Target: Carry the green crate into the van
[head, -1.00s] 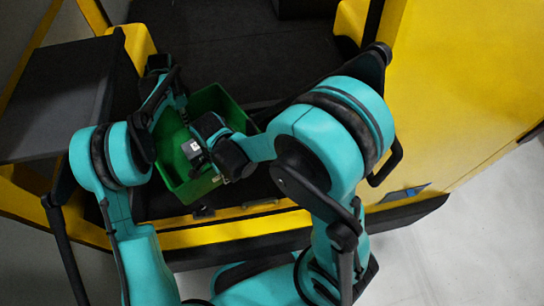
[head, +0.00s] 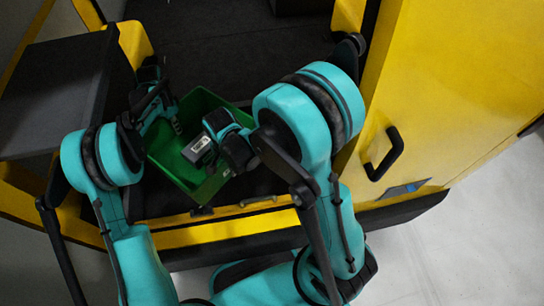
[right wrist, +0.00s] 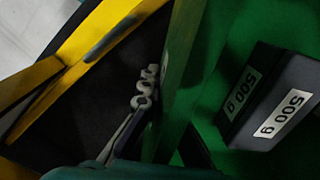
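The green crate (head: 173,169) is an open box on the van's dark floor, just behind the yellow sill. A dark block labelled 500 g (head: 198,147) is inside it and also shows in the right wrist view (right wrist: 262,95). My left gripper (head: 177,124) is at the crate's left-back side; its fingertips are too small to read. My right gripper is at the crate's right-front side. In the right wrist view one finger of my right gripper (right wrist: 150,95) lies along the outside of the crate's wall (right wrist: 184,75); the other finger is mostly hidden, so its grip is unclear.
The van (head: 450,80) has a yellow side with a black handle (head: 384,155) at the right. A dark flat panel (head: 60,95) stands at the left. The van floor (head: 230,45) behind the crate looks clear. Pale ground (head: 480,250) is free at the right.

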